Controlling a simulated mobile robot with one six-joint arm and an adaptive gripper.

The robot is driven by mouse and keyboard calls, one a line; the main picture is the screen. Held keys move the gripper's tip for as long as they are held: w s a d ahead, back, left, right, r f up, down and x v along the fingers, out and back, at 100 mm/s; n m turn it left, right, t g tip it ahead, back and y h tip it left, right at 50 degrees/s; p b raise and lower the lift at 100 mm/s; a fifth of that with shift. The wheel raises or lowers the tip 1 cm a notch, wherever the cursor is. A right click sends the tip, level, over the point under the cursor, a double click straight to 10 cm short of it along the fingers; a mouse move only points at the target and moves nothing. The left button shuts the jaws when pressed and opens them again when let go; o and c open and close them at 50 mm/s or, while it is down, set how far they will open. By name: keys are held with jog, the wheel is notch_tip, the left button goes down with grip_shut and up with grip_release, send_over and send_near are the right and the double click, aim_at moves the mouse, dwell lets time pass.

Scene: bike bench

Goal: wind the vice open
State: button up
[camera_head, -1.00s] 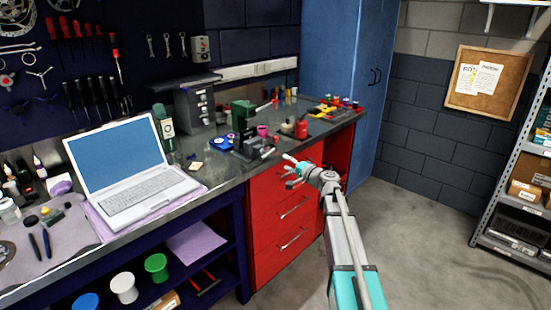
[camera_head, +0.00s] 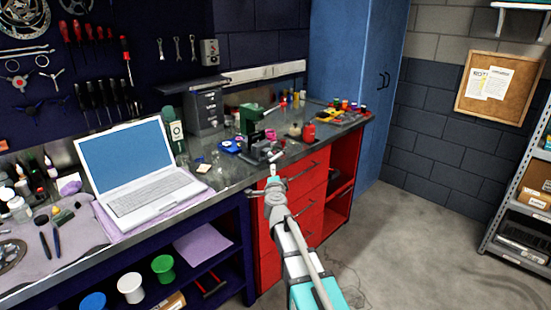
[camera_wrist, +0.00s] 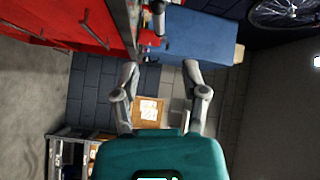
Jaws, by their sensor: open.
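The vice (camera_head: 262,151) is a small dark grey block shape at the front edge of the bench, above the red drawers. Its handle is too small to make out clearly. My gripper (camera_head: 273,172) is just in front of and below the vice in the head view, and looks apart from it. In the wrist view my gripper (camera_wrist: 160,72) has its two grey fingers spread wide with nothing between them. A grey rod-like piece shows at the top of the wrist view, but I cannot tell whether it belongs to the vice.
The metal bench top (camera_head: 226,172) holds a green press-like tool (camera_head: 250,120), a red container (camera_head: 308,132) and a laptop (camera_head: 130,165). Red drawers (camera_head: 305,185) stand below the vice. A blue cabinet (camera_head: 350,90) is behind right.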

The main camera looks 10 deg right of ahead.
aim_at(276, 158)
jog(key=shift+s+a, duration=0.1)
jog(key=shift+s, duration=0.15)
jog(key=shift+w, duration=0.2)
jog(key=w, duration=0.4)
jog(key=w+d, duration=0.1)
jog(key=w, duration=0.4)
jog(key=w+d, duration=0.1)
jog(key=w, duration=0.3)
jog(key=shift+w+d+f, duration=0.15)
jog(key=shift+d, duration=0.1)
jog(key=shift+c, duration=0.2)
grip_shut()
